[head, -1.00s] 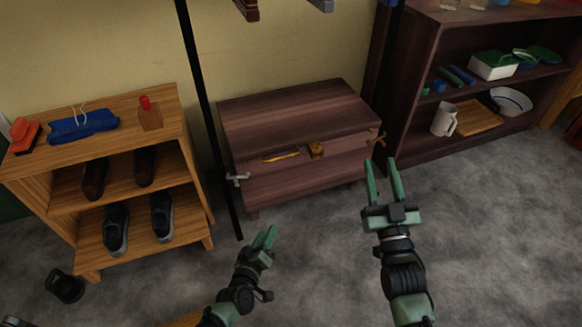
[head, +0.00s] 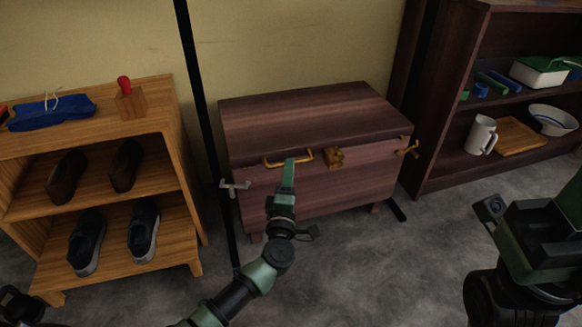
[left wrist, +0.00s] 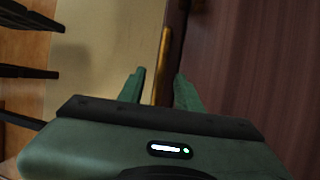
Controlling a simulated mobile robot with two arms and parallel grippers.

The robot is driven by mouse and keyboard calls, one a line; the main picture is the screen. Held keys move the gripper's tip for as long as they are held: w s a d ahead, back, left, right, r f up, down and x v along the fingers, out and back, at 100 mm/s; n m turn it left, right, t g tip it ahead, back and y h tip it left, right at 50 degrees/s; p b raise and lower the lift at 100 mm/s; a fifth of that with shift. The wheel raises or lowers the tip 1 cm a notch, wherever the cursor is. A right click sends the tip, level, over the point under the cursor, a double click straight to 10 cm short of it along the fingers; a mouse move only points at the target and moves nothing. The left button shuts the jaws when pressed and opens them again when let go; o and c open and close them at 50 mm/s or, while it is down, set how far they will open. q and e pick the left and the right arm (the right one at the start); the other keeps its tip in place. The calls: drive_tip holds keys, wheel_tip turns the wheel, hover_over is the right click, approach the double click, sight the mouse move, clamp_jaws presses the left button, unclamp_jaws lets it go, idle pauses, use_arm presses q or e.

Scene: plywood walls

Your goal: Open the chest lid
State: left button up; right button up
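The dark wooden chest (head: 330,185) stands against the wall with its lid (head: 310,110) closed. A brass bar handle (head: 303,158) is at the front under the lid edge, with a brass latch (head: 334,157) to its right. My left gripper (head: 289,162) is at the handle. In the left wrist view, the open left gripper (left wrist: 160,85) has a finger on each side of the brass handle (left wrist: 164,60); I cannot tell whether they touch it. My right gripper (head: 540,235) shows partly at the right edge; its fingers cannot be made out.
A silver lever (head: 235,185) and a brass lever (head: 407,149) stick out at the chest's sides. A wooden shoe rack (head: 190,220) stands left, a dark shelf (head: 440,120) right. A thin black post (head: 203,120) is close on the chest's left. The carpet in front is free.

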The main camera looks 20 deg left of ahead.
use_arm(q)
drive_tip(key=shift+b+x, duration=0.55)
drive_tip(key=shift+x, duration=1.35)
clamp_jaws()
